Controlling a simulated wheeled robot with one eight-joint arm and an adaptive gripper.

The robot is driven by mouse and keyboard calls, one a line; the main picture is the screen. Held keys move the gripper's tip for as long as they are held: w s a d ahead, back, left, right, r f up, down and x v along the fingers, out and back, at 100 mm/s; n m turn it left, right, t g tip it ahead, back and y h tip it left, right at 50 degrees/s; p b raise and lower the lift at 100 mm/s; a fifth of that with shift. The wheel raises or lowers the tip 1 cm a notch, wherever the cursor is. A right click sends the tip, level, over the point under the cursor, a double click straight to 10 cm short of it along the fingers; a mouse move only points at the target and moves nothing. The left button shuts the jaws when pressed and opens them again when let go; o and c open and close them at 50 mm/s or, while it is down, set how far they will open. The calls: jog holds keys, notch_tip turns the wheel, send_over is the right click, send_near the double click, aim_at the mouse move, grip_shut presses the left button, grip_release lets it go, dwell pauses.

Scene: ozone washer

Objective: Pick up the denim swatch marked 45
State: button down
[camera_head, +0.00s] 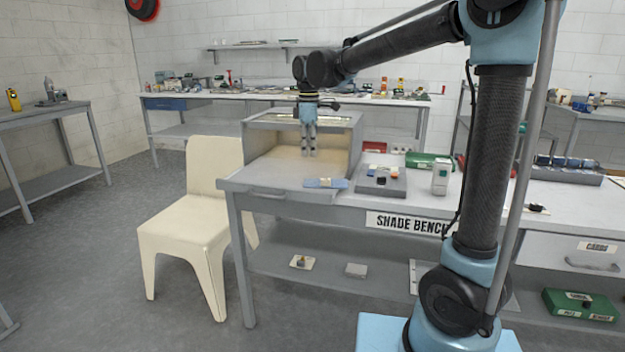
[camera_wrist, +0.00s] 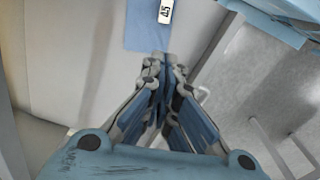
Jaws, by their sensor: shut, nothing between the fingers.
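The denim swatch marked 45 is a flat blue piece with a white label. In the wrist view it (camera_wrist: 143,36) lies just beyond my fingertips, its top cut off by the picture edge. In the head view a blue swatch (camera_head: 313,183), its number too small to read, lies at the front edge of the bench. My gripper (camera_head: 309,153) points down above the bench, in front of the open box. In the wrist view my gripper (camera_wrist: 160,58) has its fingertips together, holding nothing, close to the swatch's near edge in the picture.
The open box (camera_head: 257,160) stands behind the swatch on the shade bench (camera_head: 240,183). A cream chair (camera_head: 190,220) is beside the bench's left end.

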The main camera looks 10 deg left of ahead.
aim_at(317, 185)
jog(key=shift+n, duration=0.5)
jog(key=a+f, duration=0.1)
jog(key=f, duration=0.2)
jog(key=a+f, duration=0.1)
jog(key=f, duration=0.3)
jog(key=a+f, duration=0.1)
jog(key=f, duration=0.2)
jog(key=shift+f, duration=0.25)
jog(key=shift+w+d+r, duration=0.1)
jog(key=shift+d, duration=0.55)
jog(key=shift+w+d+r, duration=0.1)
jog(key=shift+d, duration=0.5)
jog(key=shift+w+d, duration=0.15)
jog(key=shift+d, duration=0.5)
jog(key=shift+w+d, duration=0.2)
jog(key=shift+d, duration=0.7)
